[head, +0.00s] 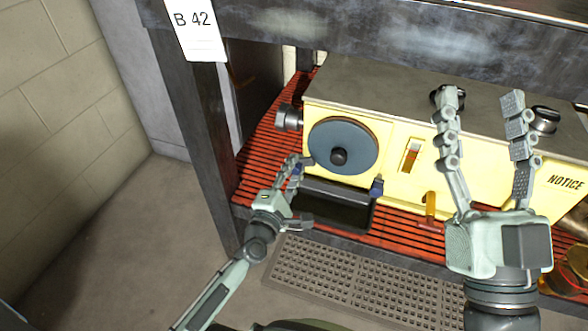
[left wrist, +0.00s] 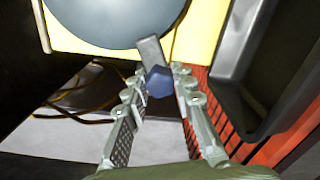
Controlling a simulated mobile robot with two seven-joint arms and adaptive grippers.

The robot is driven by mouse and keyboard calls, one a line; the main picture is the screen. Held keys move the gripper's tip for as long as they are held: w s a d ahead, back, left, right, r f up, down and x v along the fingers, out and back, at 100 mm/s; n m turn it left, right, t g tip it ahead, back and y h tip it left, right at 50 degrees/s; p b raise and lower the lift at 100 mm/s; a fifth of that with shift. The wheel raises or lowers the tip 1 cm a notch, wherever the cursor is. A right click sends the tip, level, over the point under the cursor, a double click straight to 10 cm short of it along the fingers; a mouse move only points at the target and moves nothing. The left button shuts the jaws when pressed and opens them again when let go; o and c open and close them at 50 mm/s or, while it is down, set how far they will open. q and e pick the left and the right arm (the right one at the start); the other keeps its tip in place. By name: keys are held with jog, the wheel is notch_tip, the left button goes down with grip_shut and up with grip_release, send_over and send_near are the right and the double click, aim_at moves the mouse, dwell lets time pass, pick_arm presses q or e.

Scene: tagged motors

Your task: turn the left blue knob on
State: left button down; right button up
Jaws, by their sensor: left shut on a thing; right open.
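The left blue knob (left wrist: 158,83) sits between the fingertips of my left gripper (left wrist: 156,78) in the left wrist view. A grey bar sticks up from it, tilted slightly left. In the head view my left gripper (head: 296,170) is at the lower front of the yellow machine (head: 390,175), and its fingers mostly hide this knob. It is shut on the knob. A second blue knob (head: 377,186) stands further right on the machine front. My right gripper (head: 481,106) is open and empty, raised before the right part of the machine.
A round grey-blue disc (head: 343,146) is above the left gripper. A dark tray (head: 335,209) lies between the blue knobs. An orange handle (head: 431,208) sticks out further right. A dark post (head: 204,130) and beam frame the machine. Red slats (head: 262,150) lie beneath it.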

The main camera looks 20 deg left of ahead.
dwell(0.3)
pick_arm(q)
jog(key=c, duration=1.3)
grip_release()
jog(key=shift+o, duration=0.2)
jog(key=s, duration=1.2)
jog(key=shift+a+r, duration=0.15)
jog(key=shift+a, duration=0.1)
